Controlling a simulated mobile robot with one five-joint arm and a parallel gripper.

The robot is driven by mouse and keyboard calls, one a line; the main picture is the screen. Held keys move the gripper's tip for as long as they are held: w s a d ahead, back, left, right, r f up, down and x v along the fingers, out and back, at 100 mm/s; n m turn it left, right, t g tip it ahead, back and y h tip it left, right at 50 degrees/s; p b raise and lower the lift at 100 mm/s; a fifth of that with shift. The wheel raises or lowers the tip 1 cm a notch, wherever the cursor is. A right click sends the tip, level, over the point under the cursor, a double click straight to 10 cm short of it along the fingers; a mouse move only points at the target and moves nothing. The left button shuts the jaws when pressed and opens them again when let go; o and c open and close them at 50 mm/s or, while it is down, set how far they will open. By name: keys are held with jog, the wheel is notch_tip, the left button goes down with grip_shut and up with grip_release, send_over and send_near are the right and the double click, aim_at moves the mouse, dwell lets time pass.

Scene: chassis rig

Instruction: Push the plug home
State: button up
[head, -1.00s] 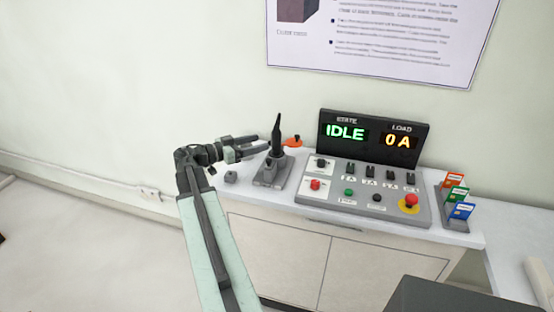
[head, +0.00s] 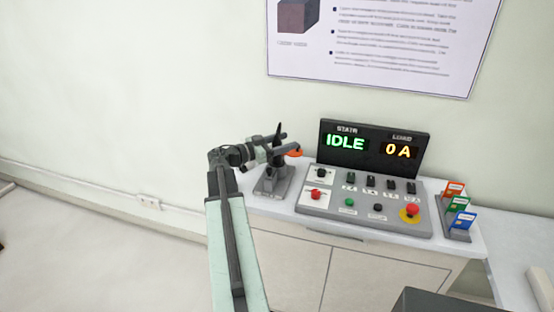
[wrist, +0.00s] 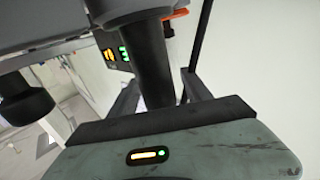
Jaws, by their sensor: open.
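A black tapered upright piece (head: 279,130) stands on a grey base (head: 272,186) at the left of the bench; I cannot tell for certain whether it is the plug. My gripper (head: 285,146) is at this piece, reaching in from the left. In the wrist view, my gripper (wrist: 160,92) is open, with a thick dark cylinder (wrist: 150,62) between its fingers. That cylinder appears to be the upright piece; contact with the fingers cannot be told. An orange part (head: 294,153) lies just beyond the fingertips, and also shows in the wrist view (wrist: 179,15).
The control panel (head: 333,203) stands right of the grey base, with a display (head: 345,143) reading IDLE and 0 A. A red stop button (head: 412,209) is at its right. A rack of coloured cards (head: 457,222) stands farther right. A dark knob (wrist: 25,106) shows in the wrist view.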

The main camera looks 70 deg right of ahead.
grip_shut()
dwell(1.4)
